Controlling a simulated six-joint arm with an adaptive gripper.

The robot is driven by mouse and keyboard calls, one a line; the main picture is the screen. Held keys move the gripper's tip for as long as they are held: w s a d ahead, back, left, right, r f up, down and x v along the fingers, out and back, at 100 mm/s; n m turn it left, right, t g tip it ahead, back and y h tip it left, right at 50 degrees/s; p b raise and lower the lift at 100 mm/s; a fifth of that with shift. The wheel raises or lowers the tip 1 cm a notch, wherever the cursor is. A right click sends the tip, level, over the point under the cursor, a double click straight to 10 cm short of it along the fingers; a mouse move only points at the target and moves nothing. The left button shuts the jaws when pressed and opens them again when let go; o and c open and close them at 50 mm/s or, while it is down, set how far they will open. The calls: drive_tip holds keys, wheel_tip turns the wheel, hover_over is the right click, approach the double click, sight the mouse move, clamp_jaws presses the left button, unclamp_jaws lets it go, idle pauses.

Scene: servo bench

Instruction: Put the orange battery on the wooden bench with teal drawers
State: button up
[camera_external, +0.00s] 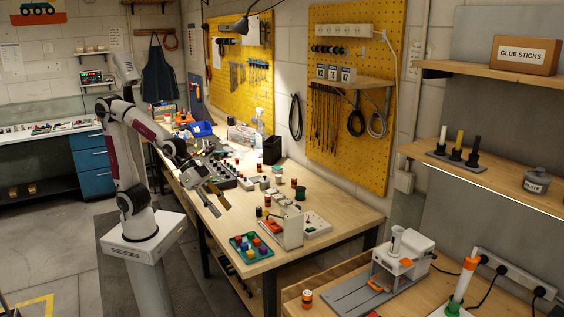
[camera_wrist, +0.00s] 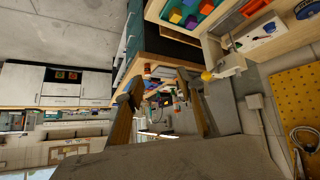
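A small orange cylinder with a dark band (camera_external: 307,299), which looks like the orange battery, stands upright on the near right bench. Similar small orange-red cylinders stand on the long wooden bench, one of them (camera_external: 299,192) near its middle; I cannot tell which are batteries. A bench with teal drawers (camera_external: 92,165) stands at the back left, its pale top (camera_external: 45,133) scattered with small items. My gripper (camera_external: 222,208) hangs in the air at the long bench's left edge. In the wrist view my gripper (camera_wrist: 160,100) has its two fingers apart, with nothing held between them.
The long wooden bench (camera_external: 345,213) holds a green tray (camera_external: 238,250) of coloured blocks, a white upright block (camera_external: 292,228) and a dark mixer-like box (camera_external: 222,172). A grey and white machine (camera_external: 400,258) stands near the orange cylinder. The floor (camera_external: 60,235) at left is open.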

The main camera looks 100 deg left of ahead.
drive_tip(key=s+a+f+g+y, duration=0.1)
drive_tip(key=s+a, duration=0.3)
drive_tip(key=s, duration=0.7)
drive_tip(key=s+a+f+n+g+y, duration=0.1)
drive_tip(key=s+a, duration=0.3)
drive_tip(key=s, duration=0.8)
drive_tip(key=shift+a+g, duration=0.15)
drive_tip(key=shift+g, duration=0.45)
